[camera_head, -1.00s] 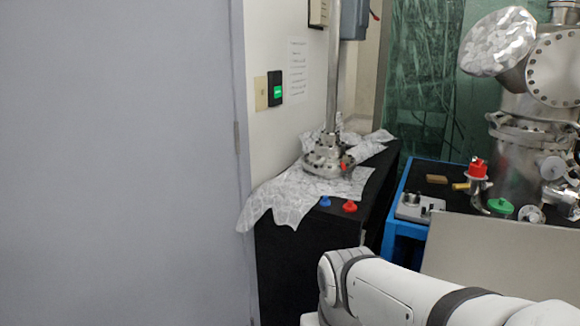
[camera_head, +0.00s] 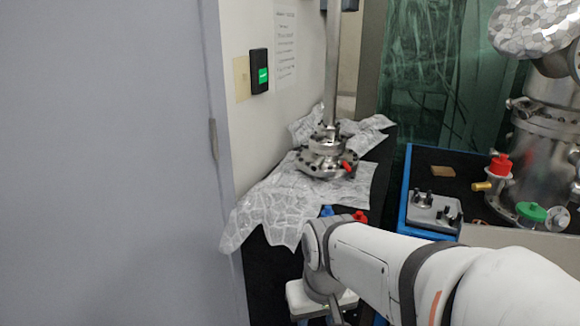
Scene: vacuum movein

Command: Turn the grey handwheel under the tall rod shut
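The tall rod (camera_head: 332,75) stands upright at the left end of the black bench, close to the wall. At its foot is a stack of round metal flanges (camera_head: 325,158) with bolts and a small red part on the right side. I cannot clearly pick out a grey handwheel there; it may be one of these round grey parts. My white arm (camera_head: 360,255) reaches in from the lower right, in front of and below the rod's foot, apart from it. My gripper's fingers do not show; only the arm's wrist links are in view at the bottom.
Crumpled foil (camera_head: 270,205) spreads around the flanges. A blue knob (camera_head: 327,211) and a red knob (camera_head: 360,216) are partly behind my arm. A grey door (camera_head: 105,160) fills the left. A blue-edged table (camera_head: 405,190) with a steel chamber (camera_head: 540,150) stands right.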

